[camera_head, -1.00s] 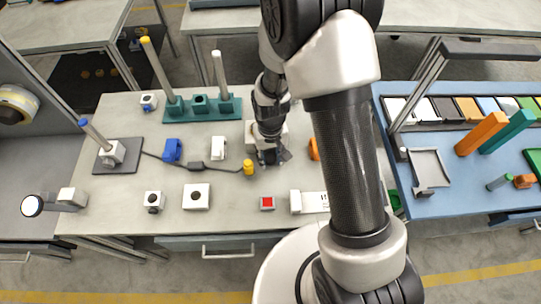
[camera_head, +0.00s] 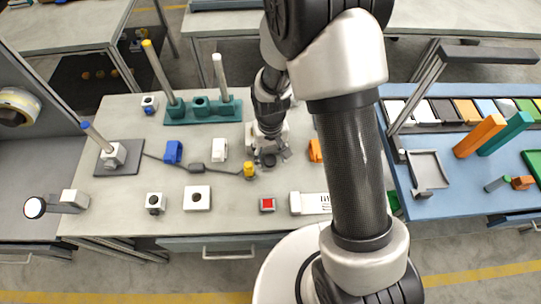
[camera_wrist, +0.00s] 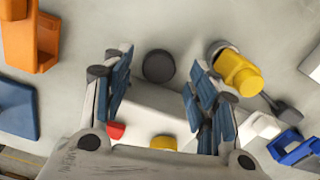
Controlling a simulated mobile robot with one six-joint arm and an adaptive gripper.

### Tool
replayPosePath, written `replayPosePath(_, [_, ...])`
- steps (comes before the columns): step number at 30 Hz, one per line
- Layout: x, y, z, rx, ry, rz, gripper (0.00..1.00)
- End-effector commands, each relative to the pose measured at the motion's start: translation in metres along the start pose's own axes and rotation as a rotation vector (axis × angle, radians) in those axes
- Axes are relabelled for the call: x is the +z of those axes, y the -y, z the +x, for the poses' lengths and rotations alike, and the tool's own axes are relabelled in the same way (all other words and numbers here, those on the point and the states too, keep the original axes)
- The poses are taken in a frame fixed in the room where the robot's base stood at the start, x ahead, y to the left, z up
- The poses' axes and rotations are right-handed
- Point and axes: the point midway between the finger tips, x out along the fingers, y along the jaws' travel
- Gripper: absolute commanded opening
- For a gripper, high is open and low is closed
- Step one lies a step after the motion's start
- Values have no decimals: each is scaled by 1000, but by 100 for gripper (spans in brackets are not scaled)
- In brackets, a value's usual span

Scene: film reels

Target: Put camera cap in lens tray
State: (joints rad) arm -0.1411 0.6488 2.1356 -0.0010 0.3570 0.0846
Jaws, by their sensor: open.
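A dark round disc, which looks like the camera cap (camera_wrist: 158,66), lies on the pale bench top in the wrist view. It shows between the two spread fingers of my gripper (camera_wrist: 160,72), touching neither in that picture. In the head view my gripper (camera_head: 268,157) points down over the middle of the bench, open and empty, and mostly covers the cap. I cannot tell its exact height above the cap. A shallow grey tray with a raised rim, likely the lens tray (camera_head: 411,168), lies on the blue table to the right.
A yellow-topped part (camera_head: 249,170) stands close left of my gripper, and an orange piece (camera_head: 315,150) close right. A red button box (camera_head: 267,204) and a white box (camera_head: 310,203) lie nearer. A lamp-like frame (camera_head: 425,85) rises behind the tray.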

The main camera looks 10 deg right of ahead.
Motion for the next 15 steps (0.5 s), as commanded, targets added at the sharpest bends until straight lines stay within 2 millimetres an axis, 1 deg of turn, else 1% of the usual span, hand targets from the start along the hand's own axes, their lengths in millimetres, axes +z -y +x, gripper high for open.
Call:
replayPosePath(1, [-1,0,-17,0,-5,0,53])
replayPosePath(6, [-1,0,-55,0,-4,0,53])
replayPosePath(9, [-1,0,-73,0,-3,0,53])
replayPosePath(12, [0,0,-86,0,-2,0,53])
replayPosePath(15, [0,0,-93,0,-1,0,53])
